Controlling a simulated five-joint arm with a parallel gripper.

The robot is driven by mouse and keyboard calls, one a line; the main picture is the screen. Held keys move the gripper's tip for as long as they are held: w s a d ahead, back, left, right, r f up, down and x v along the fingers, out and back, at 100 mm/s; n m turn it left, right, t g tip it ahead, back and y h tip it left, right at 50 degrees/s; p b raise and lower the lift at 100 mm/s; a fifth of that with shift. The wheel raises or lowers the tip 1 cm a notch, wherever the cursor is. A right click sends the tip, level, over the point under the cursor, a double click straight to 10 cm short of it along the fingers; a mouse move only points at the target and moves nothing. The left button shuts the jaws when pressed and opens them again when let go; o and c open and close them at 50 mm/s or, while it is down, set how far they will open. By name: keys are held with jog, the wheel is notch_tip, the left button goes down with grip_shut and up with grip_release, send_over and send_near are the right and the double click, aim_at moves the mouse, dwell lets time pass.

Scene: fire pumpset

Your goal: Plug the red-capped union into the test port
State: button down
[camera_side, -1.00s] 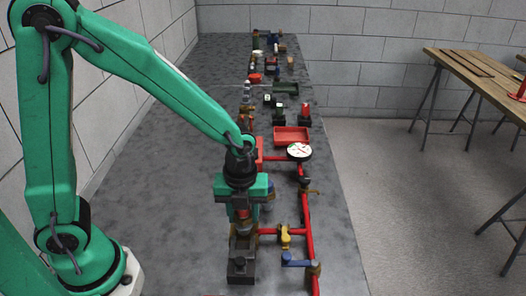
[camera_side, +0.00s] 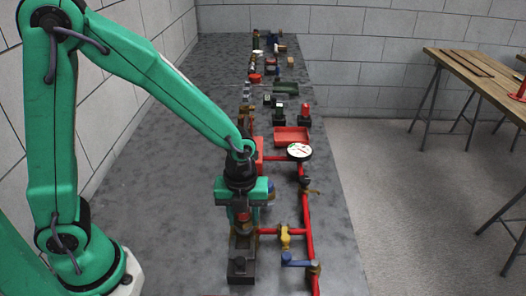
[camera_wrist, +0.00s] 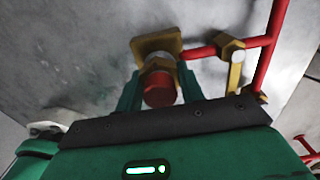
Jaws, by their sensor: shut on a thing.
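My gripper (camera_wrist: 160,92) is shut on the red-capped union (camera_wrist: 158,90), with its red cap toward the wrist camera and brass behind it. In the side view, my gripper (camera_side: 243,212) hangs over the near part of the bench with the union's red cap (camera_side: 242,214) between the fingers. A brass square fitting at the pipe's end, which looks like the test port (camera_wrist: 156,42), lies just beyond the union in the wrist view. The union appears lined up with it or very close. Whether they touch or are joined is hidden.
Red pipework (camera_side: 306,225) runs along the right, with a yellow valve (camera_side: 285,237), a blue lever (camera_side: 295,262) and a white gauge (camera_side: 299,151). A dark block (camera_side: 241,268) stands in front of my gripper. A red tray (camera_side: 291,136) lies behind. The bench's left side is clear.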

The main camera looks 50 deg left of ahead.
jog(key=shift+f, duration=0.75)
dwell(1.4)
jog(key=c, duration=0.8)
grip_release()
jog(key=shift+r, duration=3.95)
jog(key=shift+s+a+r+n, duration=0.1)
jog(key=shift+a+r+n, duration=0.25)
jog(key=shift+r+n, duration=0.25)
jog(key=s+a+r+n+t, duration=0.2)
jog(key=s+a+r+n, duration=0.1)
jog(key=n, duration=0.5)
jog(key=s+a+r+n+t, duration=0.1)
jog(key=s+a+r+n, duration=0.2)
jog(key=n, duration=0.6)
jog(key=s+a+r+n+t, duration=0.2)
jog(key=s+a+r+n, duration=0.1)
jog(key=n, duration=0.5)
jog(key=shift+s+a+r+n+t, duration=0.15)
jog(key=shift+a+r+n, duration=0.1)
jog(key=shift+r, duration=0.4)
jog(key=shift+w+a+r+n+t, duration=0.1)
jog(key=shift+a+r+n+t, duration=0.1)
jog(key=shift+r, duration=0.4)
